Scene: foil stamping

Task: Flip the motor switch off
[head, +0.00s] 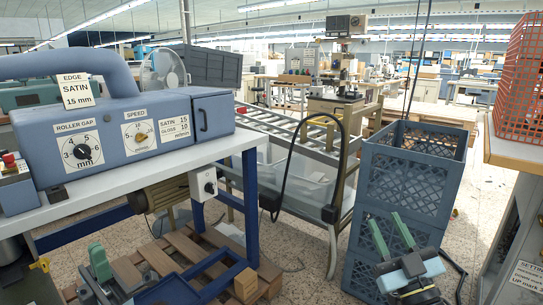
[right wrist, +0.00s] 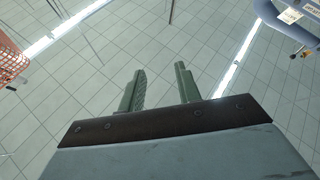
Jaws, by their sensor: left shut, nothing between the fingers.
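The motor switch (head: 206,185) is a small pale box with a dark knob on its front. It hangs under the right part of the bench top, beside the blue leg, in the head view. I cannot tell its setting. My left gripper (head: 96,248), with green fingers, is shut and empty. It appears low at the left, below the bench, apart from the switch. My right gripper (head: 385,219) is open and empty, in front of the blue crates; its spread fingers also show in the right wrist view (right wrist: 160,70).
A blue machine (head: 100,125) with dials stands on the white bench top (head: 75,196). A motor (head: 166,190) hangs beneath it, left of the switch. A wooden pallet (head: 185,243) lies below. Stacked blue crates (head: 405,185) and a black hose loop (head: 290,150) stand to the right.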

